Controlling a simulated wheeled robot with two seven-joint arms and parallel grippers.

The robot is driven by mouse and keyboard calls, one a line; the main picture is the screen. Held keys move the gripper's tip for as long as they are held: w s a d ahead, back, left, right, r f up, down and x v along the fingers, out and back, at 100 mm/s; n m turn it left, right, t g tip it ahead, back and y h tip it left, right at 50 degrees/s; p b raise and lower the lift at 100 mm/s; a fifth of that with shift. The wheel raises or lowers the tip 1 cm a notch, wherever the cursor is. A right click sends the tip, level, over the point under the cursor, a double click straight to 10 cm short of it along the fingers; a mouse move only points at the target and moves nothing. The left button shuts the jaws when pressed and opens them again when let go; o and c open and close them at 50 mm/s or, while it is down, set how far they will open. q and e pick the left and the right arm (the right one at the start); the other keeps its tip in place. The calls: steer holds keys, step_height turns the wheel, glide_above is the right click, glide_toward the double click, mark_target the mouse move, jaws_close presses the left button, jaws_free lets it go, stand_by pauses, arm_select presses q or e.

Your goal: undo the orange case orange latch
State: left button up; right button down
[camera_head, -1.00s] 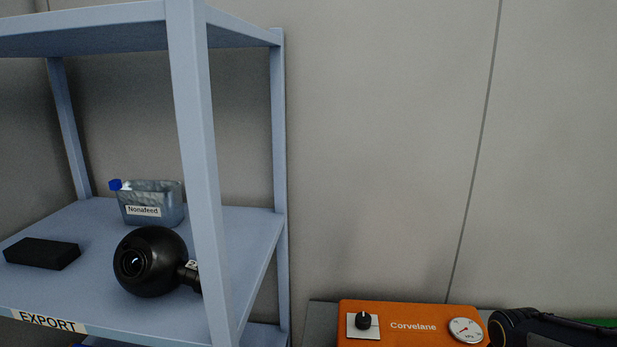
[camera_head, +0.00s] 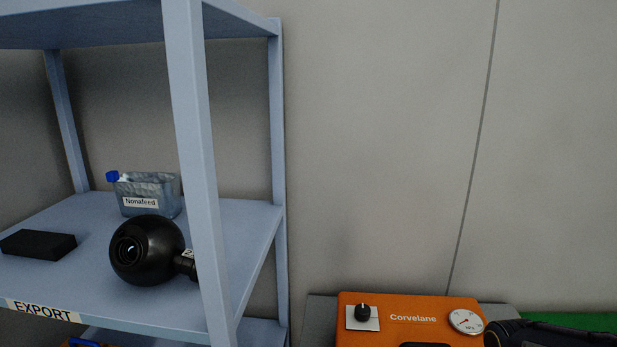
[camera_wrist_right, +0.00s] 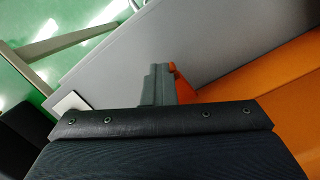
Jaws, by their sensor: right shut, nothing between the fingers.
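The orange case (camera_head: 405,332), lettered "Corvelane", shows at the bottom of the head view with a black knob, a round gauge and a dark part at the lower edge. Its orange side (camera_wrist_right: 285,85) fills the right of the right wrist view. There a small upright orange piece (camera_wrist_right: 183,86), which looks like the latch, stands right beside my right gripper's grey fingers (camera_wrist_right: 156,84). The fingers are shut and empty; I cannot tell whether they touch it. The dark gripper body hides what lies below. My left gripper is not in view.
A blue-grey shelf rack (camera_head: 190,150) stands at the left. It holds a black ball-shaped device (camera_head: 147,250), a "Nonafeed" container (camera_head: 147,197) and a black block (camera_head: 38,245). A dark padded form (camera_head: 555,335), likely my right arm, is right of the case. A grey wall is behind.

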steer(key=shift+t, duration=0.9)
steer(key=w, duration=0.2)
steer(key=w+r, duration=0.1)
steer(key=w, duration=0.1)
steer(key=shift+d+r, duration=0.1)
steer(key=shift+d, duration=0.1)
steer(key=shift+a+r+p, duration=0.15)
steer(key=shift+r+p, duration=0.2)
steer(key=shift+p, duration=0.1)
steer(key=shift+s+r+p, duration=0.15)
steer(key=shift+r+p, duration=0.45)
steer(key=shift+r, duration=0.2)
steer(key=shift+w+r+p, duration=0.35)
steer(key=shift+w+p, duration=0.1)
steer(key=shift+p, duration=0.1)
steer(key=shift+w+r+p, duration=0.1)
steer(key=shift+r+p, duration=0.45)
steer(key=shift+r, duration=0.05)
steer(key=r+p, duration=0.1)
steer(key=r, duration=0.1)
steer(key=r+p, duration=0.1)
steer(key=shift+s+d+r+p, duration=0.2)
steer(key=shift+s+p, duration=0.05)
steer(key=shift+p, duration=0.05)
